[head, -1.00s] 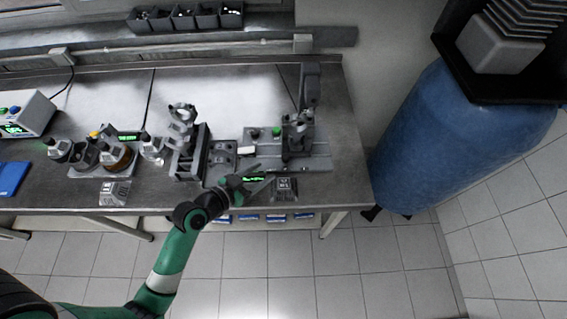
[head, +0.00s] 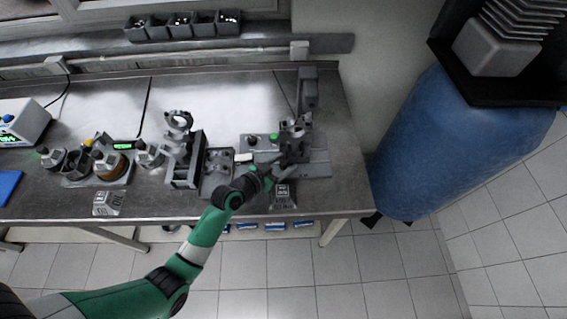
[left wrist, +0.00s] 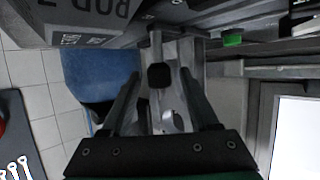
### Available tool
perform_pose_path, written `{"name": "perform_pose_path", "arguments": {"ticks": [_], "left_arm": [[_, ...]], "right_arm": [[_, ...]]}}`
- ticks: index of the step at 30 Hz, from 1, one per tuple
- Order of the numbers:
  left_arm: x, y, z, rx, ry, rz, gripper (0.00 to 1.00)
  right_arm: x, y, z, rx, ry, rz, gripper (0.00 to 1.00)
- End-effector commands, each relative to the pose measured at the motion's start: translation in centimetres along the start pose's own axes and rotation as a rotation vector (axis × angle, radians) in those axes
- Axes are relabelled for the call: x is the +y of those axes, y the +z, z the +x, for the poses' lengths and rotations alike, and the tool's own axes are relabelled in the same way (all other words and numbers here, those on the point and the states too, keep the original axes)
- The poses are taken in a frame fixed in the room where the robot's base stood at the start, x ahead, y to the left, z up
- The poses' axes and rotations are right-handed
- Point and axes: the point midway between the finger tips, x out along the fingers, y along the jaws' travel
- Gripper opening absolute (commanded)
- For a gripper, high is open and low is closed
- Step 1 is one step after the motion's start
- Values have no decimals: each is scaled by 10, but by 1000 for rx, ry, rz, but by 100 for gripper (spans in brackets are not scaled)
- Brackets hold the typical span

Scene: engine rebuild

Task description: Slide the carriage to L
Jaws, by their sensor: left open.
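The carriage (head: 293,146) is a grey block standing on a flat metal base plate (head: 318,169) at the right end of the bench. My left gripper (head: 281,165) is at its front side, with the fingers pointing toward it. In the left wrist view, my left gripper (left wrist: 159,84) is open. My right gripper is not in view.
A green button (head: 274,138) and a dark knob sit left of the carriage. A grey post (head: 307,88) rises behind it. A grey clamp stand (head: 185,165) is further left. A small labelled block (head: 283,196) lies at the bench's front edge.

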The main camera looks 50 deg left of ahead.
Motion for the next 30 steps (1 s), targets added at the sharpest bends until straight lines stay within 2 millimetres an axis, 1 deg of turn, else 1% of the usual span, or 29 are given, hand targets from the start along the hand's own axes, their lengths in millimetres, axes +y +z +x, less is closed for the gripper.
{"name": "perform_pose_path", "arguments": {"ticks": [2,3,8,9,12,30], "left_arm": [[0,0,0,0,0,0,59],[0,0,0,0,0,0,52],[0,0,0,0,0,0,23],[0,0,0,0,0,0,16],[0,0,0,0,0,0,0],[0,0,0,0,0,0,0]], "right_arm": [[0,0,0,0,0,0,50],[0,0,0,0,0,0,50],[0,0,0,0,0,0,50],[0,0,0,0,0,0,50],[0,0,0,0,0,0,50],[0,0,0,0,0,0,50]]}}
